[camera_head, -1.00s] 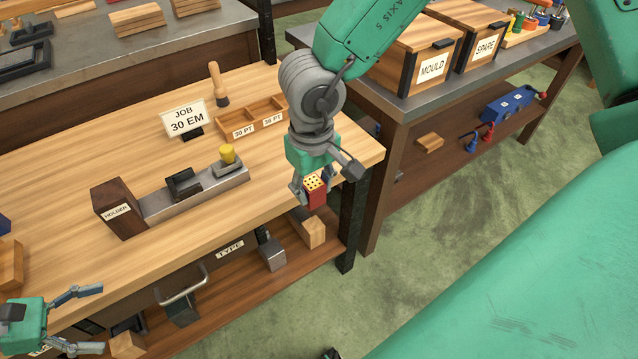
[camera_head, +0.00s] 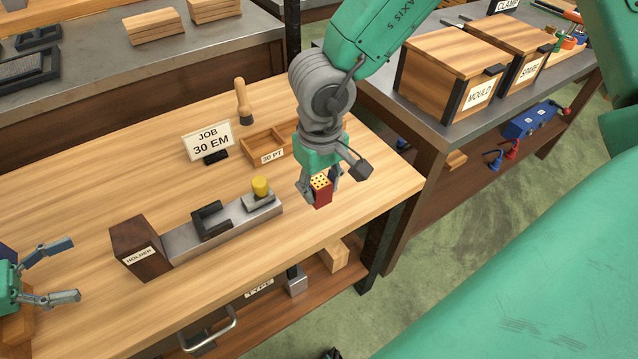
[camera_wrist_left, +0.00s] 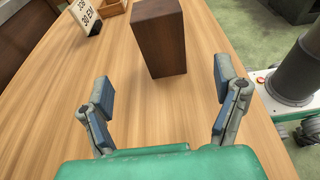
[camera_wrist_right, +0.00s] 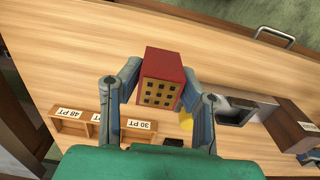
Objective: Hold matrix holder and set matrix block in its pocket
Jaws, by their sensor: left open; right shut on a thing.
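The matrix holder (camera_head: 198,228) lies on the wooden bench: a grey metal bar with a dark wood block labelled HOLDER (camera_head: 140,247) at its left end, a black bracket midway and a yellow knob at its right end. My right gripper (camera_head: 320,186) is shut on the red matrix block (camera_head: 321,192), whose yellow face has a grid of dark holes; it is held above the bench, right of the holder. The block also shows in the right wrist view (camera_wrist_right: 160,82). My left gripper (camera_head: 70,270) is open and empty, left of the holder; its wrist view shows the dark wood end (camera_wrist_left: 159,38) ahead.
A JOB 30 EM sign (camera_head: 210,141), a divided wooden tray (camera_head: 264,151) and a wood-handled brush (camera_head: 242,102) stand behind the holder. MOULD (camera_head: 455,70) and SPARE boxes are on the right bench.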

